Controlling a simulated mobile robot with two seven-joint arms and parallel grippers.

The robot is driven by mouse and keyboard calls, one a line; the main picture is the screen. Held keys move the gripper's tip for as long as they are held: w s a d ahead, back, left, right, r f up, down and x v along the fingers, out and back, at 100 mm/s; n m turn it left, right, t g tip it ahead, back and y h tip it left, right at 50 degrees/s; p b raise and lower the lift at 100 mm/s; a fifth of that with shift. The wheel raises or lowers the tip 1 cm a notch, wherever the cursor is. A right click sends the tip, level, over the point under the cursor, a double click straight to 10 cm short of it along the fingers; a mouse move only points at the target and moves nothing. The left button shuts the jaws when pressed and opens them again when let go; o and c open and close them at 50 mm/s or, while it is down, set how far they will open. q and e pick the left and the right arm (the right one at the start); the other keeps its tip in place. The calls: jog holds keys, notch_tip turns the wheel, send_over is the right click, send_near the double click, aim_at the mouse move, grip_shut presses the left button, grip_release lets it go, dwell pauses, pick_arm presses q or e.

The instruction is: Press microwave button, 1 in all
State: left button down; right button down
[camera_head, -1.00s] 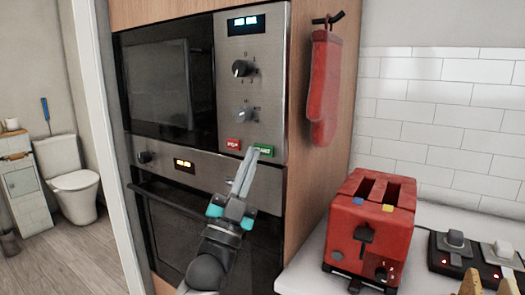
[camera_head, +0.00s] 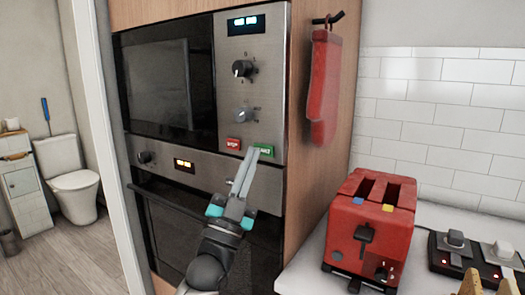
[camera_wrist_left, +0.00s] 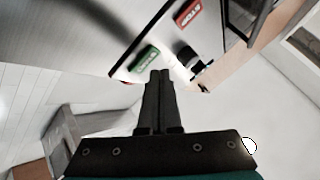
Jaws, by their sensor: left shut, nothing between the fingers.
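The microwave (camera_head: 267,80) is built into a tall cabinet, with a steel control panel at its right side. The panel has a lit display, two knobs, a red stop button (camera_head: 233,144) and a green start button (camera_head: 266,151). My left gripper (camera_head: 250,152) is shut and empty, its tips at the left edge of the green button. In the left wrist view the green button (camera_wrist_left: 145,57) lies just beyond the fingertips, and the red button (camera_wrist_left: 188,13) is farther up. I cannot tell whether the tips touch the green button. My right gripper is not in view.
An oven (camera_head: 183,213) with a handle sits below the microwave. A red oven mitt (camera_head: 323,88) hangs on the cabinet's side. A red toaster (camera_head: 370,225) and a power strip (camera_head: 440,258) stand on the counter at the right. A toilet (camera_head: 75,188) is at the far left.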

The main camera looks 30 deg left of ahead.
pick_arm(q)
jog(key=shift+w, duration=0.1)
jog(key=shift+w, duration=0.35)
